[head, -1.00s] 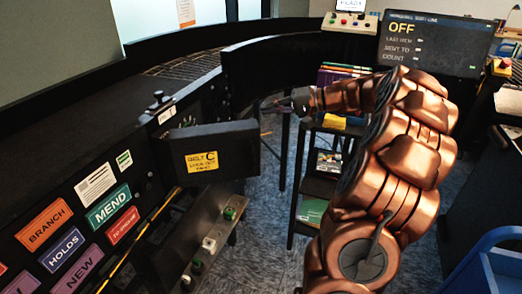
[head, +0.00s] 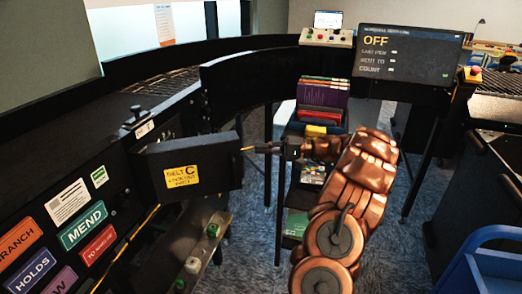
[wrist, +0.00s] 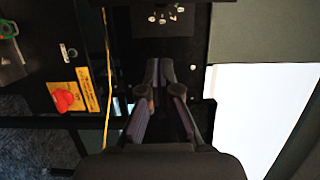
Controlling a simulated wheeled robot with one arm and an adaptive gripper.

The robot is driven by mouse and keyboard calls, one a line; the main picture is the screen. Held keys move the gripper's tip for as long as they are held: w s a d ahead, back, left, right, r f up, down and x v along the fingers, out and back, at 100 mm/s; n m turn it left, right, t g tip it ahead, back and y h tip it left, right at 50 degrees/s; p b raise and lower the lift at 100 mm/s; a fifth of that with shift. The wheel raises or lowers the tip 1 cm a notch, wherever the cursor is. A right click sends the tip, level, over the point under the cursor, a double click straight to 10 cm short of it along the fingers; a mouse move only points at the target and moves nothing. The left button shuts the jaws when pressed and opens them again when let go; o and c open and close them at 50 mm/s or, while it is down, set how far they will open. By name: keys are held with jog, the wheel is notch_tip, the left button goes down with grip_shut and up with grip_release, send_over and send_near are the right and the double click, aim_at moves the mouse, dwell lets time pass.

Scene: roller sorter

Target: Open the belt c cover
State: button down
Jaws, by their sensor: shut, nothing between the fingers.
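The belt C cover (head: 215,172) is a black panel with a yellow "BELT C" label (head: 182,176). In the head view it stands out from the side of the black sorter, left of centre. My gripper (head: 248,149) is at the cover's right edge, its fingers pointing left. I cannot tell whether they touch it. In the wrist view my gripper (wrist: 156,68) is shut and empty, in front of dark panels. A red knob on a yellow plate (wrist: 66,98) shows at left there. I cannot make out the cover in the wrist view.
Coloured labels such as MEND (head: 83,225) line the sorter's side. A rack with books (head: 322,95) stands behind my arm. A screen reading OFF (head: 408,48) is at the back right. A blue cart (head: 485,262) is at lower right.

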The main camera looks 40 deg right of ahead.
jog(key=w+a+p, duration=0.1)
jog(key=a+p, duration=0.1)
jog(key=a, duration=0.5)
jog(key=shift+w+a, duration=0.15)
jog(key=shift+w, duration=0.15)
jog(key=shift+s+a+b, duration=0.1)
jog(key=shift+s+b, duration=0.1)
jog(key=shift+b, duration=0.1)
